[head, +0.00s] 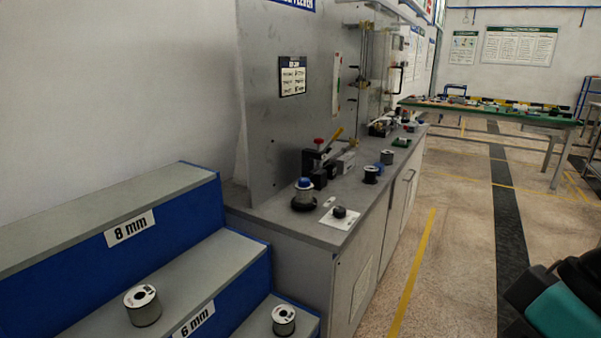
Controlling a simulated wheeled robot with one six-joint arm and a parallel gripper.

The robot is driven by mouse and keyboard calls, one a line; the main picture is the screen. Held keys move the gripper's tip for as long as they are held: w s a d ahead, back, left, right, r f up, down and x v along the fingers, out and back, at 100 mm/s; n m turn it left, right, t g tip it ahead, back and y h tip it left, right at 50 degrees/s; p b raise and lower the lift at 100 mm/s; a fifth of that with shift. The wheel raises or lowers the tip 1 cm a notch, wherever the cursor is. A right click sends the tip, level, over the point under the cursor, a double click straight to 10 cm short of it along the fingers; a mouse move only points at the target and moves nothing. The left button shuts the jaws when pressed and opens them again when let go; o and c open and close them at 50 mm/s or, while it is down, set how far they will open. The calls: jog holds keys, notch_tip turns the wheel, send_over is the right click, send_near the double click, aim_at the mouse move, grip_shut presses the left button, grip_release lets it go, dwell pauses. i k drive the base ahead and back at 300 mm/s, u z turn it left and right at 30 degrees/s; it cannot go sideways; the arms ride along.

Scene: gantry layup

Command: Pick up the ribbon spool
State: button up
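Several spools are in the head view, and I cannot tell which one is the ribbon spool. A spool with a white printed top and grey-green winding (143,309) stands upright on the step with the "6 mm" label. A similar smaller-looking spool (284,322) stands upright on the lower step to its right. A dark spool (371,175) and a grey spool (387,158) stand on the grey bench. My gripper is not in view; only a black and teal part of my arm shows at the lower right, apart from all spools.
The blue stepped rack (85,222) fills the lower left; its "8 mm" step is bare. The grey bench (300,228) carries a blue-topped container (304,194), a black knob on a plate (339,212) and a lever tool (325,152). The aisle floor (450,250) is clear.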

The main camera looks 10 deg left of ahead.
aim_at(371, 171)
jog(key=u, duration=0.45)
jog(key=i, duration=1.3)
jog(key=z, duration=0.45)
